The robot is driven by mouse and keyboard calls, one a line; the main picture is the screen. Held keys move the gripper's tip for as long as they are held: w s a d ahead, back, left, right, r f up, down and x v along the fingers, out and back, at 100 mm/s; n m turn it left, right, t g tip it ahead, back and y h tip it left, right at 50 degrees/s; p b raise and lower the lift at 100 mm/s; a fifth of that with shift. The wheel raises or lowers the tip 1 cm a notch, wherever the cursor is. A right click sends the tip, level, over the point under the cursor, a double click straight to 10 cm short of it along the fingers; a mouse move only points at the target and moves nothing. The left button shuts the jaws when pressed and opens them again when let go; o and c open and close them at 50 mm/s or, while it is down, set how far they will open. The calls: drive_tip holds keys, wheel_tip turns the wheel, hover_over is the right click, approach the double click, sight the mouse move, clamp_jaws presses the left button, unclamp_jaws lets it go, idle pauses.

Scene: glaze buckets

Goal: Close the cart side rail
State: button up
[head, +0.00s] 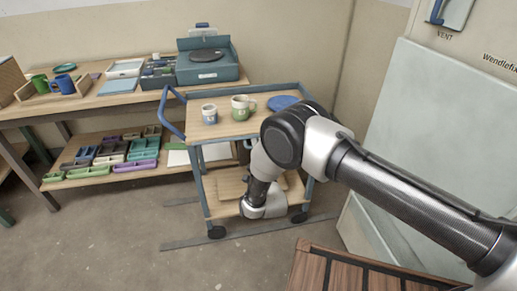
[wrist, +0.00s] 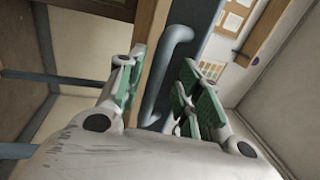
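The blue-framed cart (head: 199,178) with wooden shelves stands at the middle in the head view. My arm covers part of its near side and right end, so I cannot make out the side rail there. In the wrist view a blue-grey bar handle (wrist: 158,80) runs along a dark blue strip (wrist: 205,18), which looks like the cart's rail. My gripper (wrist: 163,65) is open, with one green-padded finger on each side of the handle. I cannot tell whether either finger touches it. In the head view the fingers are mostly hidden behind my arm.
A workbench (head: 110,98) with trays stands behind left. A slatted wooden piece (head: 345,272) is at the near right. The floor at left is clear.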

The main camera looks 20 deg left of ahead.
clamp_jaws()
drive_tip(key=shift+r, duration=0.2)
idle(0.6)
drive_tip(key=r+g+h, duration=0.2)
drive_tip(key=g, duration=0.1)
drive_tip(key=shift+w+a+r+g, duration=0.1)
drive_tip(key=shift+w+a+g, duration=0.1)
drive_tip(key=shift+w+g, duration=0.1)
drive_tip(key=g, duration=0.1)
drive_tip(key=r+g+h, duration=0.1)
drive_tip(key=w+g+h, duration=0.1)
drive_tip(key=shift+a+r, duration=0.15)
drive_tip(key=shift+a, duration=0.1)
drive_tip(key=shift+w+a+r+g+h, duration=0.15)
drive_tip(key=shift+g+h, duration=0.25)
drive_tip(key=shift+g, duration=0.3)
unclamp_jaws()
